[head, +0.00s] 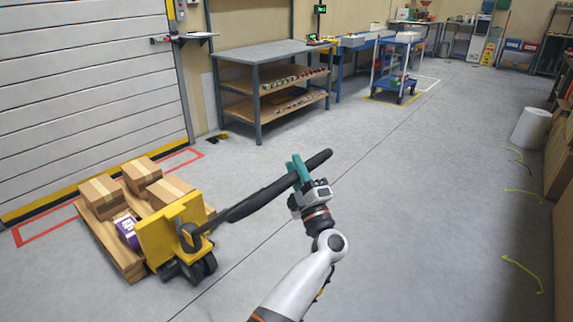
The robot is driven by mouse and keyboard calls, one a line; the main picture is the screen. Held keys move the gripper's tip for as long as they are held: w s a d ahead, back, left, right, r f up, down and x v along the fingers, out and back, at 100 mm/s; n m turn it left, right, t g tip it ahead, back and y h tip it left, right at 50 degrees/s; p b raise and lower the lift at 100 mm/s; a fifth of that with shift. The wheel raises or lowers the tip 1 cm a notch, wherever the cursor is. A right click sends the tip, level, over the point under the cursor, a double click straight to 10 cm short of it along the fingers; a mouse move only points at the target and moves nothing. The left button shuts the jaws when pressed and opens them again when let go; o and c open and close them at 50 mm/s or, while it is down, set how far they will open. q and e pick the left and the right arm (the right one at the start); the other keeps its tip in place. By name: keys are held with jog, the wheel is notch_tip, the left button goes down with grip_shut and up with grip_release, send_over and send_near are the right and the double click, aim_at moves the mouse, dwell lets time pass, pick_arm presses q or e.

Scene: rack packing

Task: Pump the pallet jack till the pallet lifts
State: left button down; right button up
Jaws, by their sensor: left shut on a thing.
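The yellow pallet jack (163,240) stands at the lower left in the head view, its dark wheels on the floor. Its black handle (258,203) slants up and to the right from the jack body. My left gripper (299,170), with teal fingers, is shut on the handle near its upper end. The wooden pallet (107,245) lies behind the jack and carries several cardboard boxes (101,197) and a purple item (127,231). The forks are hidden, and I cannot tell whether the pallet is clear of the floor. My right gripper is not in view.
A red floor outline (40,232) surrounds the pallet area beside the shutter door (85,90). A grey workbench (262,51) and a blue cart (395,62) stand farther back. A white roll (531,129) and cardboard boxes line the right. The middle floor is clear.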

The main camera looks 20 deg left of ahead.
pick_arm(q)
jog(key=shift+s+d+f, duration=0.15)
jog(key=shift+d+f, duration=0.2)
jog(key=shift+f, duration=0.2)
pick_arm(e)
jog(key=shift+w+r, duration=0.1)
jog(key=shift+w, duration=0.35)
pick_arm(q)
jog(key=c, duration=1.2)
grip_release()
jog(key=shift+r, duration=0.1)
